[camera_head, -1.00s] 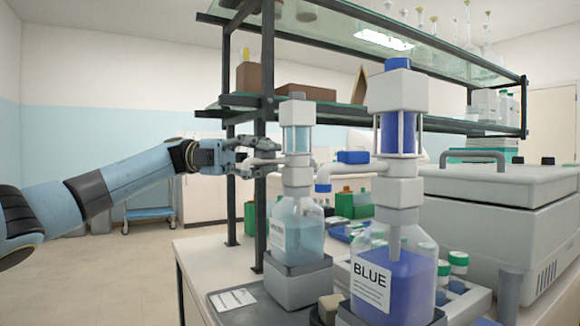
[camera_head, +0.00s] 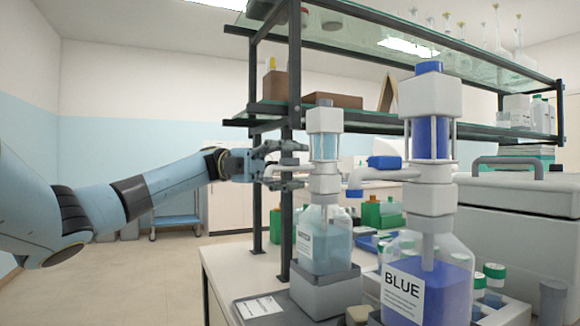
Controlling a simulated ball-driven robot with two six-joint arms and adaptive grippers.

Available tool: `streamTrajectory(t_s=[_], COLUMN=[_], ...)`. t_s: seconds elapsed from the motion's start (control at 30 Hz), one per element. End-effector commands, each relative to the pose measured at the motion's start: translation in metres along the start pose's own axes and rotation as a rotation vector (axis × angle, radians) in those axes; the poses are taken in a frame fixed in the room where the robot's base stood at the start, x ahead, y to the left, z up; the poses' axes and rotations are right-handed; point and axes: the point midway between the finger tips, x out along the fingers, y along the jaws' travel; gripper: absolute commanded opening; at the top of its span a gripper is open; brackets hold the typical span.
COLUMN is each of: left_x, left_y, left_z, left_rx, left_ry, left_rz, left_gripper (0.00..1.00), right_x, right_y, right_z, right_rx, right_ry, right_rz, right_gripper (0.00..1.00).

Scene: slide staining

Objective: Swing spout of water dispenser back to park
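The water dispenser (camera_head: 325,240) is a bottle of pale blue liquid with a white pump head and a clear cylinder, standing upright on a grey base. Its white spout (camera_head: 284,169) points left from the pump head. My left gripper (camera_head: 292,165) comes in from the left at the spout's height. Its fingers are apart, one above and one below the spout, with gaps showing; whether a finger touches the spout I cannot tell. My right gripper is out of view.
The BLUE dispenser (camera_head: 432,275) stands just right and nearer, its spout (camera_head: 368,180) pointing left. A dark shelf post (camera_head: 295,80) rises close behind my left gripper. A tray (camera_head: 262,312) lies at the bench's front left. Open floor lies left of the bench.

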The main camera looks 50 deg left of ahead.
Motion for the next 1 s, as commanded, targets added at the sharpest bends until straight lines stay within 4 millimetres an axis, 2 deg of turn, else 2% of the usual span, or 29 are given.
streamTrajectory(t_s=[0.27,0.37,0.7,0.83,1.0], left_x=[-0.006,-0.021,-0.096,-0.111,-0.119], left_y=[-0.001,-0.002,-0.002,-0.001,0.0], left_z=[0.0,0.001,0.001,0.001,0.0], left_rx=[0.002,0.0,0.002,0.004,0.001], left_ry=[0.0,-0.003,-0.004,-0.004,0.001], left_rz=[-0.001,-0.001,-0.004,-0.002,-0.001], left_gripper=[0.47,0.47,0.47,0.47,0.47], right_x=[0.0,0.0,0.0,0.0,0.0], right_y=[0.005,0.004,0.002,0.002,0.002], right_z=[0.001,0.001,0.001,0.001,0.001], right_rx=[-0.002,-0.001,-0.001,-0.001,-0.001], right_ry=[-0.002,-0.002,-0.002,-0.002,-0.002], right_rz=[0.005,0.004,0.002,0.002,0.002], right_gripper=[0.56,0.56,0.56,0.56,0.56])
